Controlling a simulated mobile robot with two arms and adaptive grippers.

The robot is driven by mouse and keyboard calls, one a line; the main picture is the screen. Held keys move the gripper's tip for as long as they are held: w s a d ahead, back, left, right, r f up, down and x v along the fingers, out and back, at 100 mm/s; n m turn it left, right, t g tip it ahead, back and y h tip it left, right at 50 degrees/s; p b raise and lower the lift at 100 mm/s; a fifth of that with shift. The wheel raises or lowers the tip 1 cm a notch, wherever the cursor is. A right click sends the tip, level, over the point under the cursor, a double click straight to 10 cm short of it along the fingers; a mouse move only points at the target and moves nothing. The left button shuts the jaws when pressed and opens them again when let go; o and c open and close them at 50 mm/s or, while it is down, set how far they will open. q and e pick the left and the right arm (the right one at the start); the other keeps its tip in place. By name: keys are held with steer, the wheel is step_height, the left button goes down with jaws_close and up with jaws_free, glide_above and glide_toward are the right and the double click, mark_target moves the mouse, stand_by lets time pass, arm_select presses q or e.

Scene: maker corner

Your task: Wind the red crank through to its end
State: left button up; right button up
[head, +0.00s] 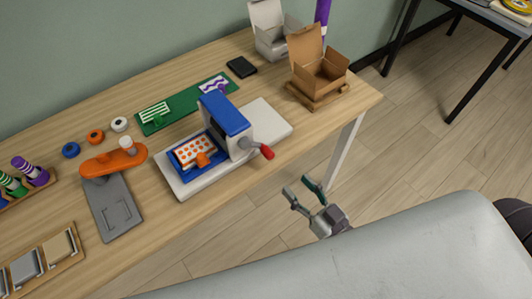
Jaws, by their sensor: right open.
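The red crank (266,152) is a short red grip on a grey arm at the right side of a blue and grey press (224,116). The press stands on a pale base plate (267,121) near the table's front edge. A blue tray with an orange-patterned white card (195,149) lies on the base, left of the press. My right gripper (299,187) is open and empty, in front of the table edge, below and right of the crank and apart from it. My left gripper is not in view.
On the wooden table (345,105) stand an open cardboard box (319,76), a green mat (180,107), a black flat item (241,67), an orange-handled tool (113,161) and several small rolls. The floor right of the table is open, with another table (480,14) beyond.

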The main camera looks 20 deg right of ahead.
mark_target(269, 155)
steer(key=p+x, duration=0.1)
steer(key=x, duration=1.1)
jaws_close()
